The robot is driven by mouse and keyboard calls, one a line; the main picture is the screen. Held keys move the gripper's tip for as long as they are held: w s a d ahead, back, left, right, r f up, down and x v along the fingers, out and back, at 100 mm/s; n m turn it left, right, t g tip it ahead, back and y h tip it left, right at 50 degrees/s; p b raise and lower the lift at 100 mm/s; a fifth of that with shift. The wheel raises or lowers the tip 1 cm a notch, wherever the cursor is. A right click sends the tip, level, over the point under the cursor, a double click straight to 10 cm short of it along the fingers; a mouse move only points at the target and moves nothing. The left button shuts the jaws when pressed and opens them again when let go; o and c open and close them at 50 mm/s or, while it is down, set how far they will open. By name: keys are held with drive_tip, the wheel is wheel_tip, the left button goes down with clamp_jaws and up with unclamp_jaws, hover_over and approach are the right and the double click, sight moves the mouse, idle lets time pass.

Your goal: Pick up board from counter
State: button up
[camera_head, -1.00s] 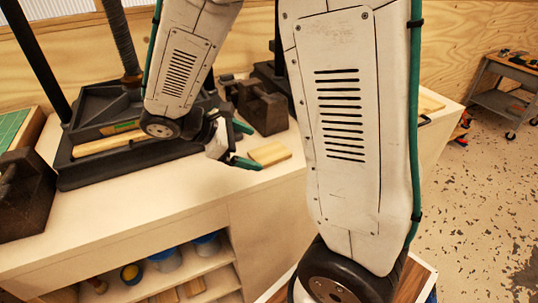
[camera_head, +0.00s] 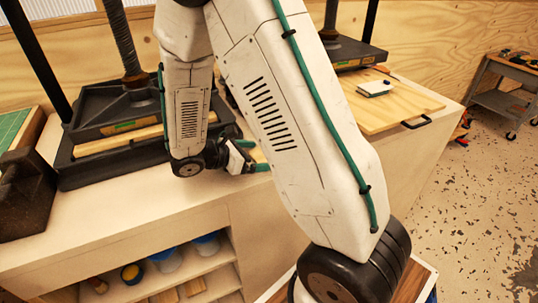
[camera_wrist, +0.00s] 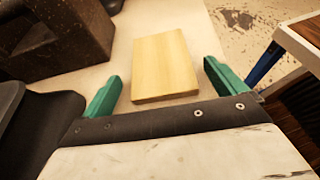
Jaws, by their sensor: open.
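A small pale wooden board (camera_wrist: 164,58) lies flat on the cream counter (camera_wrist: 126,20), in the middle of the wrist view. My gripper (camera_wrist: 162,76) is open and empty, its green fingers on either side of the board's near end, with a gap to each side. I cannot tell the height of the fingers above the counter. In the head view my gripper (camera_head: 262,156) points right over the counter, and only a sliver of the board (camera_head: 258,152) shows between the fingers. My arm hides the rest.
A dark press (camera_head: 120,140) stands left of my gripper. A dark brown block (camera_wrist: 88,22) is close at the board's upper left in the wrist view. A larger wooden panel with a black handle (camera_head: 415,123) and a small white-topped item (camera_head: 374,88) lie at the counter's right.

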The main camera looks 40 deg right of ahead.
drive_tip(key=shift+d+f, duration=0.15)
drive_tip(key=shift+d, duration=0.15)
drive_tip(key=c, duration=1.1)
